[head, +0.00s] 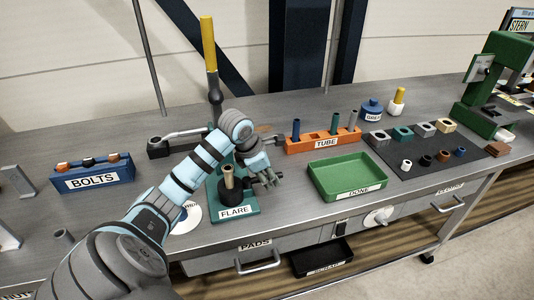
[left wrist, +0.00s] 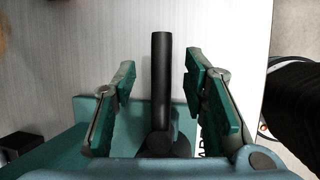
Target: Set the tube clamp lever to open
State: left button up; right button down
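The flaring tool (head: 240,207) is a green stand labelled FLARE with a tall yellow-tipped handle (head: 209,42). A tan tube-like piece (head: 228,176) stands upright in its dark collar. My left gripper (head: 268,180) is at the right side of this stand, low over its base. In the left wrist view a black lever (left wrist: 161,80) rises from a dark pivot on the green base. It lies between the spread fingers of my left gripper (left wrist: 160,92), with a gap on both sides. In the head view the lever is hidden by the gripper. My right gripper is not in view.
An orange TUBE rack (head: 323,141) stands behind right of the gripper, and a green DONE tray (head: 349,174) lies to its right. A blue BOLTS bin (head: 93,176) stands at left. A grey-handled tool (head: 183,134) lies behind my arm. The bench's front edge is close.

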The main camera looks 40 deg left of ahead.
pick_arm(q)
jog(key=v, duration=1.2)
jog(key=shift+a, duration=0.1)
